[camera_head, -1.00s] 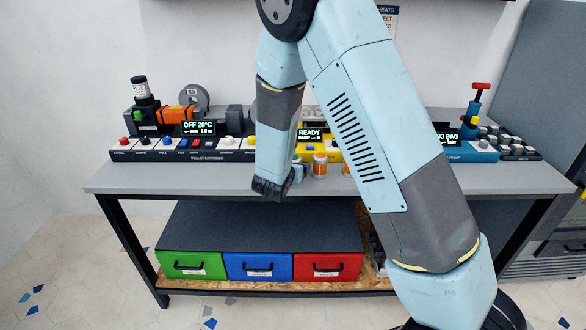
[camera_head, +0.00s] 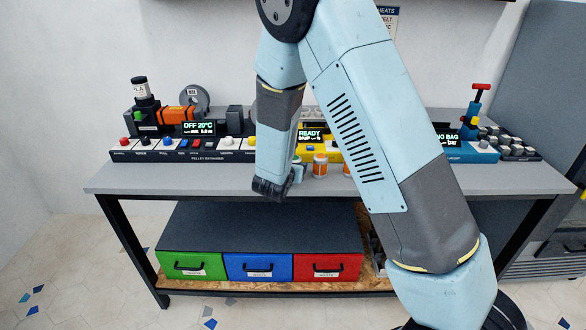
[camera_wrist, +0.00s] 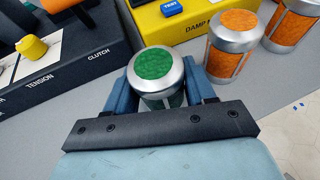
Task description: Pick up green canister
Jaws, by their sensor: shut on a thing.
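The green canister (camera_wrist: 155,66) has a green top and a silver rim. In the wrist view it stands upright on the grey table between the two blue fingers of my gripper (camera_wrist: 160,88), which are shut on it.
Two orange canisters (camera_wrist: 232,45) (camera_wrist: 293,22) stand close to the right of my gripper. A yellow machine (camera_wrist: 185,18) is behind, and a black control panel (camera_wrist: 65,60) is at left. The grey table (camera_head: 135,180) has free room at its front left.

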